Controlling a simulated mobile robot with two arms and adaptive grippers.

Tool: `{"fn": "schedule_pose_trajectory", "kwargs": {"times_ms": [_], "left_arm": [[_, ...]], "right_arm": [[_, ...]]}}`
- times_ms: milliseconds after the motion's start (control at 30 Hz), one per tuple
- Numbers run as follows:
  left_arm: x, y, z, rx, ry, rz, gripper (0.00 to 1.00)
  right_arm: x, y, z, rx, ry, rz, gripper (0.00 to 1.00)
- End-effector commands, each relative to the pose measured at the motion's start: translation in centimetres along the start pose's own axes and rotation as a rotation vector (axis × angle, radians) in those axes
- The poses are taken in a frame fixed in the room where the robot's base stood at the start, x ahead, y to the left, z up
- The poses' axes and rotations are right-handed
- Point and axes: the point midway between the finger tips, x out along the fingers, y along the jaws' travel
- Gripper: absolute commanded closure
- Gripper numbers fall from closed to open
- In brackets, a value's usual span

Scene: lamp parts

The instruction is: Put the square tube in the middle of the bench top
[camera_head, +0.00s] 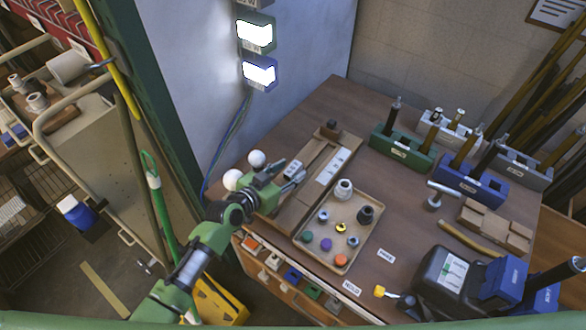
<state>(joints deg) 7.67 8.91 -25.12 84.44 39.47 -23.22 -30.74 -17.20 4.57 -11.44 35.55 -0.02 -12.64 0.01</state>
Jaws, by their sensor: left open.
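My left gripper (294,175) reaches in from the lower left over the left edge of the wooden bench top (385,205). Its fingers are apart, beside a long light-brown wooden piece (300,195). I see nothing clearly held between them. I cannot pick out the square tube with certainty. A long pale bar with small dark marks (332,167) lies beside the wooden piece and may be it. The middle of the bench top, right of the tan tray (342,262), is mostly bare. My right gripper is not recognisable in view.
The tray holds several small round parts. Green (402,150) and blue (470,183) holders with dark posts stand behind. A wooden cradle (495,225) and a dark bulky device (450,268) are at right. Two white balls (256,158) sit by my left wrist.

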Motion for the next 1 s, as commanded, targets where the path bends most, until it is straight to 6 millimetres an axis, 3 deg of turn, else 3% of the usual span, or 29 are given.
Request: {"fn": "schedule_pose_trajectory", "kwargs": {"times_ms": [167,467,600,633,1000], "left_arm": [[1.6,0.1,-0.1,-0.001,0.001,0.000,0.60],[1.8,0.1,0.0,0.000,0.000,0.000,0.60],[1.8,0.1,0.0,0.000,0.000,0.000,0.96],[1.8,0.1,0.0,0.000,0.000,0.000,1.00],[1.8,0.1,-0.1,0.000,0.001,0.000,1.00]], "right_arm": [[-0.1,0.0,0.0,0.000,0.000,0.000,0.43],[-0.1,0.0,0.0,0.000,0.000,0.000,0.43],[-0.1,0.0,0.0,0.000,0.000,0.000,0.43],[-0.1,0.0,0.0,0.000,0.001,0.000,0.43],[-0.1,0.0,0.0,0.000,0.001,-0.001,0.43]]}}
